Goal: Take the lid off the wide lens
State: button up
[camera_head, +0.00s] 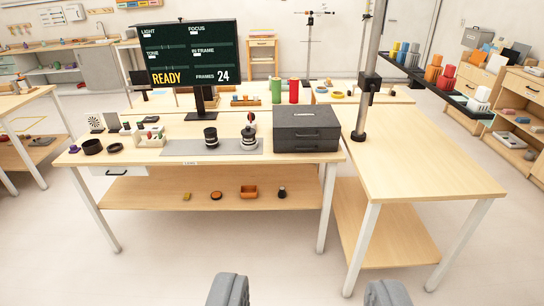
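My gripper (308,291) shows as two grey fingers at the bottom edge, wide apart with nothing between them. It is well short of the workbench (260,158). Two lens-like pieces stand upright on a grey mat (182,149) on the bench. One is a short black cylinder (210,137); the other, to its right, is black and silver (248,140) with a small knob-like piece above it. I cannot tell which is the wide lens, or make out a lid for certain. Two low black round pieces lie at the bench's left end, a wider one (92,147) and a smaller one (114,148).
A monitor (192,52) reading READY stands behind. A side table (430,178) with a metal post (366,90) is at the right. Small items lie on the lower shelf (160,195). The floor before the bench is clear.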

aim_at(248, 131)
jog(key=z, duration=0.05)
jog(key=i, duration=1.65)
jog(key=u, duration=0.8)
jog(key=i, duration=1.65)
jog(key=z, duration=0.05)
